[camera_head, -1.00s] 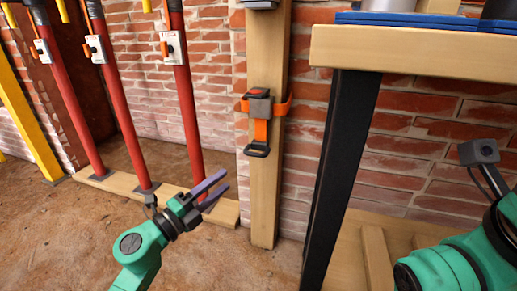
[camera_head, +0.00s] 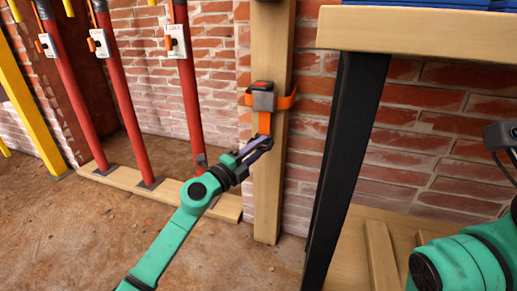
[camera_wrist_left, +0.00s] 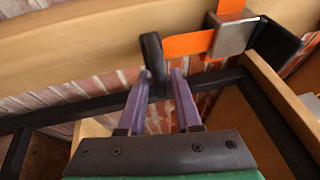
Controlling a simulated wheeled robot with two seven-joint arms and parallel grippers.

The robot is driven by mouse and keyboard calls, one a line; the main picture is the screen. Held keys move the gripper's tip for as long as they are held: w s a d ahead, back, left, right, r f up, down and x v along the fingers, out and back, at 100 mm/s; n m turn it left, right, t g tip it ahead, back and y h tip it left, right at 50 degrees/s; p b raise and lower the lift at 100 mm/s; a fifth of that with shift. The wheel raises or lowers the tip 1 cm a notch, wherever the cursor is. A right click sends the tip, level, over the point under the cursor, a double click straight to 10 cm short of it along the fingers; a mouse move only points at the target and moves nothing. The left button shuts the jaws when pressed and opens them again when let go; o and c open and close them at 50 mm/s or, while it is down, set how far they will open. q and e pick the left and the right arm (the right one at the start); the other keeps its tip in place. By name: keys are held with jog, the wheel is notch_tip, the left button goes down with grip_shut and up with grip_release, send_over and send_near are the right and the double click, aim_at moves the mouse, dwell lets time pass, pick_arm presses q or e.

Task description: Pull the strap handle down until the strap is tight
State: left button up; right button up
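The orange strap (camera_head: 265,122) hangs from a grey buckle (camera_head: 264,97) on a wooden post (camera_head: 268,200). In the left wrist view, the black strap handle (camera_wrist_left: 152,50) shows at the end of the orange strap (camera_wrist_left: 190,44). My left gripper (camera_head: 262,143) is at the handle, which it partly hides in the head view. In the left wrist view, the purple fingers of my left gripper (camera_wrist_left: 163,73) are apart, with the lower part of the handle between them, closer to the left finger. Whether they touch is unclear. My right gripper's fingers are out of view.
A wooden table (camera_head: 425,28) with a black leg (camera_head: 345,150) stands right of the post. Several red props (camera_head: 187,90) stand on a timber sill (camera_head: 120,178) to the left. Brick wall (camera_head: 420,130) lies behind. The dirt floor at lower left is clear.

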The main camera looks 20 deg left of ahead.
pick_arm(q)
grip_shut()
jog(key=shift+f, duration=0.1)
dwell(1.1)
